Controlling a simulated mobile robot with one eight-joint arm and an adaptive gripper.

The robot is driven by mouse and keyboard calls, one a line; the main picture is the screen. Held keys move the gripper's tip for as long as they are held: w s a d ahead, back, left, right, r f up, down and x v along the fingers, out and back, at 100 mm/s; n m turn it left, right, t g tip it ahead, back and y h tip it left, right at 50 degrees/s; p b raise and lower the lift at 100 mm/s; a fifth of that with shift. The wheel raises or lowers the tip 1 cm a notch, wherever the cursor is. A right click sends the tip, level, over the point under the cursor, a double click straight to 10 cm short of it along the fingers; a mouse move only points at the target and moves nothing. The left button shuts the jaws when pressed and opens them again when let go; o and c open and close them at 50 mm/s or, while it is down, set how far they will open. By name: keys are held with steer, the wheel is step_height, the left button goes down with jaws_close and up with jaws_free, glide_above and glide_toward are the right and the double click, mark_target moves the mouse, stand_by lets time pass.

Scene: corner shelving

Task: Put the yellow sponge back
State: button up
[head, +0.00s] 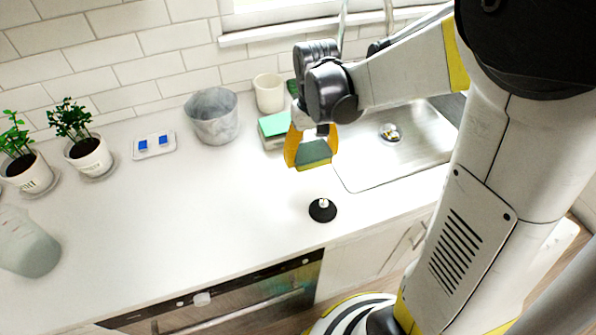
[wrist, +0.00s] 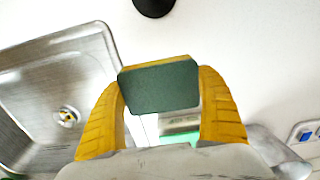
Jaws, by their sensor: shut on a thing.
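My gripper (head: 312,143) has yellow fingers shut on the yellow sponge (head: 314,154), which has a dark green scouring face. It holds the sponge above the white counter, beside the sink's left edge. In the wrist view the sponge (wrist: 160,88) sits between both fingertips, its green face towards the camera and a yellow strip along its far edge. Behind the gripper, a green-topped block with pale sides (head: 273,129) rests on the counter; it is partly hidden by the gripper, and it also shows between the fingers in the wrist view (wrist: 180,128).
The steel sink (head: 365,172) lies to the right. A black stopper-like piece (head: 322,212) stands on the counter in front. A grey pot (head: 213,118) and a cream cup (head: 269,93) stand at the back. Potted plants are at the far left; the middle counter is clear.

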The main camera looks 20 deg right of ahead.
steer(key=a+f, duration=0.1)
steer(key=w+a+f, duration=0.1)
steer(key=shift+w+a+b, duration=0.2)
steer(key=shift+a+b, duration=0.15)
steer(key=shift+a, duration=0.05)
steer(key=shift+f+b, duration=0.95)
steer(key=shift+f, duration=0.95)
steer(key=shift+f, duration=0.2)
steer(key=o, duration=0.7)
steer(key=shift+c, duration=0.2)
steer(key=shift+r, duration=0.1)
